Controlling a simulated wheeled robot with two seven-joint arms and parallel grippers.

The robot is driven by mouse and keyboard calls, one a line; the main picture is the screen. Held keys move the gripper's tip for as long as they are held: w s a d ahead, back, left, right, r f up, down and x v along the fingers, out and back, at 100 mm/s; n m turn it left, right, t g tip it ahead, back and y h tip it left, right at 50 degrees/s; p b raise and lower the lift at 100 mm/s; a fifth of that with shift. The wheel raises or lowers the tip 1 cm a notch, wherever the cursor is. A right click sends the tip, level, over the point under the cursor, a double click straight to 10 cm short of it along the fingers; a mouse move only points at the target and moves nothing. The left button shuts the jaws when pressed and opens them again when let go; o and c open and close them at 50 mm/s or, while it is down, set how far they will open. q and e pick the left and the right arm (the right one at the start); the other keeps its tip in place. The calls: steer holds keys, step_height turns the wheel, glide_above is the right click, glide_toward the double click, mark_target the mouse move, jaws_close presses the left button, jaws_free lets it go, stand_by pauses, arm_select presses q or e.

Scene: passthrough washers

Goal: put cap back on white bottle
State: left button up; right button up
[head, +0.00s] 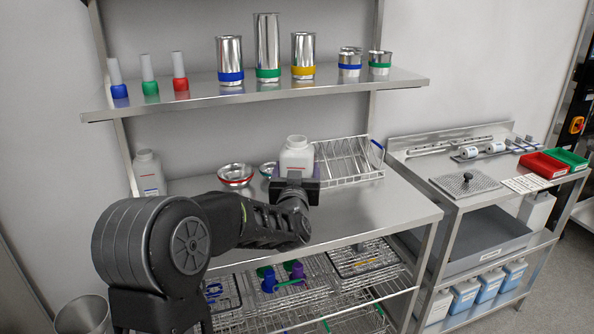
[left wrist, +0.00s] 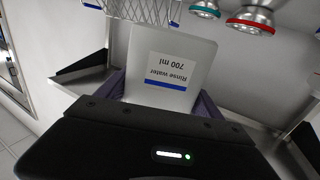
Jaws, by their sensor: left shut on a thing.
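A white bottle (head: 297,158) with a label stands upright in my left gripper (head: 296,184), in front of the wire rack. In the left wrist view my left gripper (left wrist: 163,95) is shut on this bottle (left wrist: 178,52), its fingers on both sides. Its label there reads "Rinse water 700 ml" above a blue stripe, upside down. The bottle's neck shows at the top in the head view, and I see no cap on it. A second white bottle (head: 148,172) stands at the left end of the counter. I cannot make out a loose cap. My right gripper is not in view.
A wire rack (head: 350,161) and steel bowls (head: 235,174) stand on the steel counter (head: 400,207). The shelf above (head: 200,96) carries steel cylinders and small coloured-base bottles. Wire baskets sit below. A side bench at right holds a red bin (head: 543,165) and a green bin (head: 568,158).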

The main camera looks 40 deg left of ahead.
arm_select(q)
steer(key=c, duration=1.2)
steer(key=shift+f, duration=0.1)
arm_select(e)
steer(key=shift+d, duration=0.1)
